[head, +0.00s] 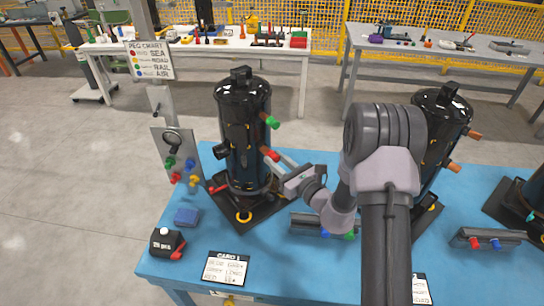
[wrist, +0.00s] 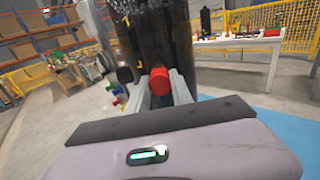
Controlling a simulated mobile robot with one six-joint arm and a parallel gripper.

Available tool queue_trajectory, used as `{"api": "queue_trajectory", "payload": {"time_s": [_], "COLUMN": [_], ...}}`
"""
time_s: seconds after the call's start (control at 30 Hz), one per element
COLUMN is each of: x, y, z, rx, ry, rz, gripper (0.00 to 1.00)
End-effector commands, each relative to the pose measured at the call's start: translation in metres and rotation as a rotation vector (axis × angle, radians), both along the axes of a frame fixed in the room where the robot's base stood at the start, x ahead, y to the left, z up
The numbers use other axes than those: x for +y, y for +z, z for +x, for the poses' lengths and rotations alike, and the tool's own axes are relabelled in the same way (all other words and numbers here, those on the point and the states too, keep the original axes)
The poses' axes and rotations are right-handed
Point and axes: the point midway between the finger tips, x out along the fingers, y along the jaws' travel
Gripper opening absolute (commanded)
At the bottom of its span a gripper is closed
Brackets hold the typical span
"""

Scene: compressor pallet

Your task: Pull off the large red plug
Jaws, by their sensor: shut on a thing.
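The large red plug (head: 270,155) sticks out of the right side of the left black compressor (head: 243,110), at mid height. In the wrist view the red plug (wrist: 159,81) lies between my two fingers, against the dark compressor body (wrist: 157,40). My gripper (head: 281,161) reaches in from the right and is shut on the red plug. It also shows in the wrist view (wrist: 159,88). The plug's inner end and its port are hidden, so I cannot tell how deep it sits.
A green plug (head: 271,122) sits above the red one on the same compressor. A second black compressor (head: 438,120) stands to the right, behind my arm. A post panel (head: 180,150) with coloured plugs stands left.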

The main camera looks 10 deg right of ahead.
Motion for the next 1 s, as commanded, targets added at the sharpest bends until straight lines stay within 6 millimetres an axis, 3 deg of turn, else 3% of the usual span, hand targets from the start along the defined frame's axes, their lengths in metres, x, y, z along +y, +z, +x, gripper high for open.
{"api": "queue_trajectory", "payload": {"time_s": [1.0], "x": [-0.015], "y": [-0.001], "z": [-0.029], "rx": [0.0], "ry": [0.0], "rz": [0.0], "gripper": [0.0]}}
